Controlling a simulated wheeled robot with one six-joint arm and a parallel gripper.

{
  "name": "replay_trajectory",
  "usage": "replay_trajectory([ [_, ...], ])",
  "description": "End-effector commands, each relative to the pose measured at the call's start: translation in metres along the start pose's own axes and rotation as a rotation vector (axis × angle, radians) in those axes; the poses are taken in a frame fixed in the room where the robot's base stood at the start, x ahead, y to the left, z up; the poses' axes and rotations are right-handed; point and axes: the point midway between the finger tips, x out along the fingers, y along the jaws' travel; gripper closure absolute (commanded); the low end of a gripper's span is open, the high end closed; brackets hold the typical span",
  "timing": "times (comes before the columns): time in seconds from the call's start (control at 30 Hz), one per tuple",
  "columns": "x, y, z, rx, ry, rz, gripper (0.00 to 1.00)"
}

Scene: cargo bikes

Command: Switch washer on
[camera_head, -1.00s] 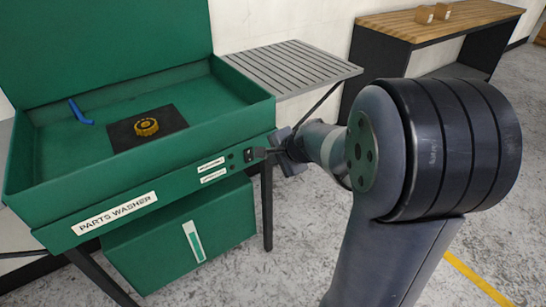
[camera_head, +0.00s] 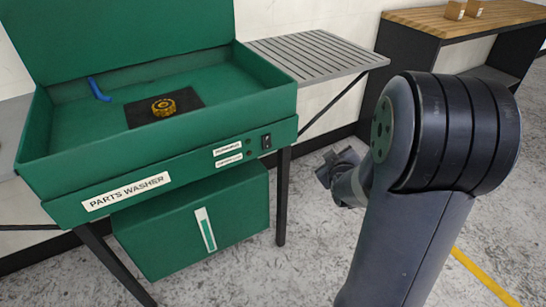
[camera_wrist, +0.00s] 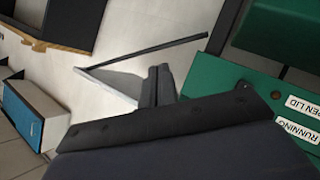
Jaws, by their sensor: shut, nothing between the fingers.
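The green parts washer (camera_head: 75,210) stands at the left with its lid up. A small black switch (camera_head: 266,141) sits at the right end of its front panel, beside two small dark indicator dots (camera_head: 249,148) and white labels. Whether the switch is on or off is too small to tell. In the wrist view the washer panel (camera_wrist: 210,85) is at the right, with labels reading "RUNNING" and "OPEN LID"; the switch does not show there. My gripper (camera_head: 335,165) is right of the panel, apart from it. Its fingers (camera_wrist: 158,85) are together and empty.
A yellow-brown round part (camera_head: 163,107) lies on a dark mat in the basin, near a blue nozzle (camera_head: 98,90). A grey slatted shelf (camera_head: 315,58) extends right of the washer. A wood-topped bench (camera_head: 465,25) is at the back right. The floor right of the washer is clear.

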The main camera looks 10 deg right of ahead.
Motion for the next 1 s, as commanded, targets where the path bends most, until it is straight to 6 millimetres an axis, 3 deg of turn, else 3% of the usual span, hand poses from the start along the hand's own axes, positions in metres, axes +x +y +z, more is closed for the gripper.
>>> replay_trajectory([
  [0.2,-0.007,-0.036,-0.008,-0.509,0.252,-0.002,1.0],
  [0.4,-0.027,-0.073,-0.02,-0.833,0.487,0.008,1.0],
  [0.6,-0.043,-0.094,-0.027,-0.975,0.622,0.023,1.0],
  [1.0,-0.045,-0.097,-0.029,-0.998,0.647,0.027,1.0],
])
